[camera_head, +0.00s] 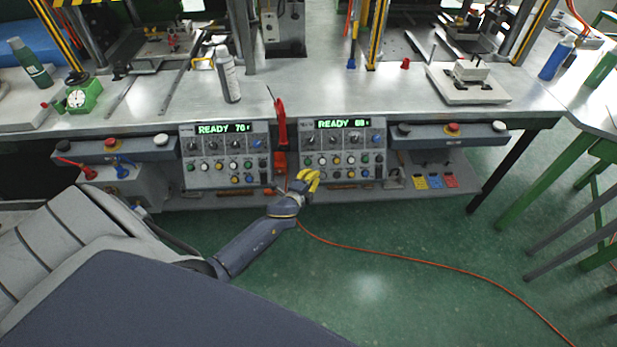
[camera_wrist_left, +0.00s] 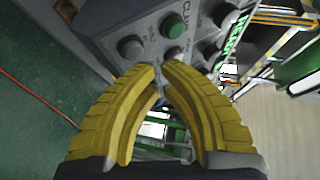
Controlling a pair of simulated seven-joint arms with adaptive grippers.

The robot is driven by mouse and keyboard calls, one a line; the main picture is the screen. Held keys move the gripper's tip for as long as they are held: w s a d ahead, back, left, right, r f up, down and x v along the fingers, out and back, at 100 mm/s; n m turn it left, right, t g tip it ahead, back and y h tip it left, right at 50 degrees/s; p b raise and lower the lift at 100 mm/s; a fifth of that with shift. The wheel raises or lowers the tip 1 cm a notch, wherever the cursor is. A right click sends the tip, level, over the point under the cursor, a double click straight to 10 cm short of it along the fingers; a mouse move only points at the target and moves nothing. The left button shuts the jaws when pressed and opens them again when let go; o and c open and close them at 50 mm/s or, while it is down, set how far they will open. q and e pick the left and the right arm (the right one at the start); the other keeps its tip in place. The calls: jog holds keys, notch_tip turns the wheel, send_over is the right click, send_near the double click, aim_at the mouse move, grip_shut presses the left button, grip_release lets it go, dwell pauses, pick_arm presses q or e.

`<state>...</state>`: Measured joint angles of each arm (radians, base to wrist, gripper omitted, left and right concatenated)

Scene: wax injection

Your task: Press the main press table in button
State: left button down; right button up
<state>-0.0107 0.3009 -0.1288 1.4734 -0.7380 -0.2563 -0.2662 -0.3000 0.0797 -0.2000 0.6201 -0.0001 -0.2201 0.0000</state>
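Two grey control panels sit under the bench edge. The left panel (camera_head: 226,155) reads "READY 70" and the right panel (camera_head: 343,160) reads "READY 68". Both carry knobs and rows of coloured buttons; the "table in" label is too small to read. My left gripper (camera_head: 312,178) has yellow fingers and is at the right panel's lower left corner. Contact with a button cannot be told. My right gripper is not in view.
A red handle (camera_head: 280,125) stands between the panels. The metal bench (camera_head: 310,105) overhangs them, with a spray bottle (camera_head: 228,75) on top. An orange cable (camera_head: 420,262) lies on the green floor. Floor in front of the right panel is otherwise clear.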

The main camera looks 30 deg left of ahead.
pick_arm(q)
jog(key=c, duration=2.1)
grip_release()
grip_shut()
jog(key=shift+w+a+f, duration=0.1)
jog(key=shift+w+f, duration=0.05)
jog(key=shift+w+a+f, duration=0.1)
jog(key=shift+w, duration=0.1)
